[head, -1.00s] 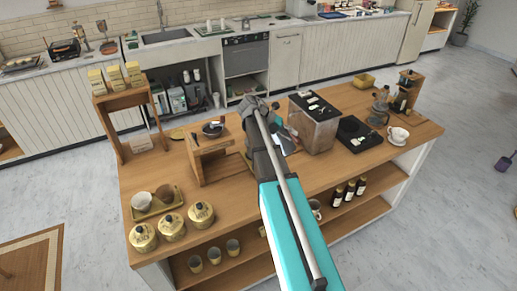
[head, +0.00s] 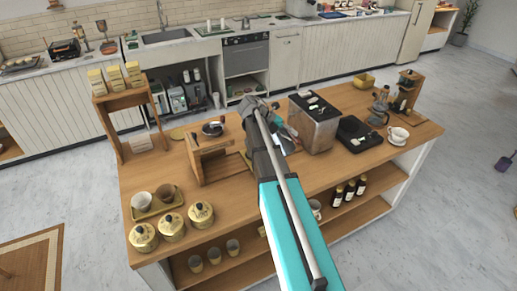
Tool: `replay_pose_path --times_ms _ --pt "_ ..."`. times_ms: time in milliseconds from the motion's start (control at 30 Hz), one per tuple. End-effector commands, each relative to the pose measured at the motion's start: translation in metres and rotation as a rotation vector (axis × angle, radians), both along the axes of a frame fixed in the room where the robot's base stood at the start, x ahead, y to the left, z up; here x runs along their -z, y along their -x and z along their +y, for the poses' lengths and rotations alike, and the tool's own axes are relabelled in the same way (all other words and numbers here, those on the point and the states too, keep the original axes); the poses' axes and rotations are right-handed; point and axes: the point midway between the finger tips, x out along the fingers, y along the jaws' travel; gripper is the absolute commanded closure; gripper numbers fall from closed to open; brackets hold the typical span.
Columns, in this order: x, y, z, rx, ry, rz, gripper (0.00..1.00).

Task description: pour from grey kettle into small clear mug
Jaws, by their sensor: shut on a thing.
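My arm reaches over the wooden cart and hides much of its middle. My gripper (head: 291,137) shows only partly, just right of my arm and left of the metal-sided machine. It is shut on a grey, shiny thing, which appears to be the grey kettle (head: 286,146). The kettle's spout and tilt cannot be made out. I cannot pick out the small clear mug; it may be behind my arm or the kettle. No poured liquid can be seen.
The metal-sided machine (head: 314,125) stands close right of my gripper. Beyond it are a black scale (head: 357,134), a glass carafe (head: 380,108) and a white cup (head: 398,135). A wooden stand (head: 213,163) is left of my arm. Yellow canisters (head: 172,229) line the front left.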

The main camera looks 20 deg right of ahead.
Motion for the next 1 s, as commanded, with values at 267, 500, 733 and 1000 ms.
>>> replay_pose_path --times_ms 267,500,733,1000 --pt "0.004 0.002 -0.001 -0.001 -0.008 -0.019 1.00" --pt "0.011 0.006 -0.002 0.000 -0.026 -0.058 1.00" --pt "0.018 0.008 -0.003 0.000 -0.042 -0.092 1.00" --pt "0.019 0.008 -0.003 0.001 -0.046 -0.100 1.00"
